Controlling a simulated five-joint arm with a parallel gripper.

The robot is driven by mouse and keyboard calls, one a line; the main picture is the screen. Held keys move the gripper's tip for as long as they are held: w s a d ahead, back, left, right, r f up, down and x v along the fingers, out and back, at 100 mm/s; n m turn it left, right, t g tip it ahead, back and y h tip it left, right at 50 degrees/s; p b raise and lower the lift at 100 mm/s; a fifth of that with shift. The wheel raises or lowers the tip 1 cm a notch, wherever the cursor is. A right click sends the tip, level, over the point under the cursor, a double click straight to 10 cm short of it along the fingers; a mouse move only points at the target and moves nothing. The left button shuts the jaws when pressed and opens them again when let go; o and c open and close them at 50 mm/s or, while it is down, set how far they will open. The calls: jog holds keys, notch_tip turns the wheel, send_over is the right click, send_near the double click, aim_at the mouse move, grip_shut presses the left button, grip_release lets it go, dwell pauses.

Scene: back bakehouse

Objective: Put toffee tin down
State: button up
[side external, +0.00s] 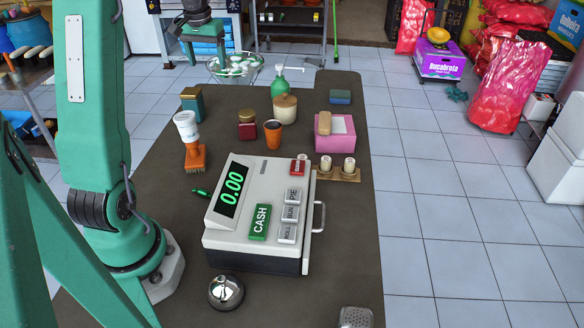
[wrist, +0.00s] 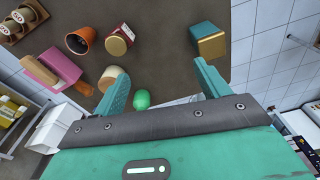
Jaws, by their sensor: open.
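No label shows which container is the toffee tin. One candidate is a square teal tin with a gold lid (side external: 192,104), upright at the table's far left; it also shows in the wrist view (wrist: 210,44). The other is a small dark red tin with a gold lid (side external: 247,126), upright near the middle, also in the wrist view (wrist: 118,42). My gripper (side external: 205,54) is beyond the table's far end, open and empty. In the wrist view my open fingers (wrist: 160,66) are apart from both tins.
A green pump bottle (side external: 280,82), cream jar (side external: 285,109), terracotta cup (side external: 272,133) and pink box (side external: 336,138) crowd the far half of the brown table (side external: 348,235). The cash register (side external: 262,215) fills the middle.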

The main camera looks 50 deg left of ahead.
jog(key=d+r+m+t, duration=0.15)
jog(key=d+r, duration=0.35)
jog(key=d, duration=0.7)
jog(key=s+d+f+m+t, duration=0.1)
jog(key=s+d+m, duration=0.1)
jog(key=s+d, duration=0.5)
jog(key=s+d+f+m+t, duration=0.1)
jog(key=s+d, duration=0.6)
jog(key=d, duration=0.7)
jog(key=m+t, duration=0.1)
jog(key=m, duration=0.1)
jog(key=shift+s+d+m+h, duration=0.2)
jog(key=shift+d+m+h, duration=0.15)
jog(key=shift+d+h, duration=0.05)
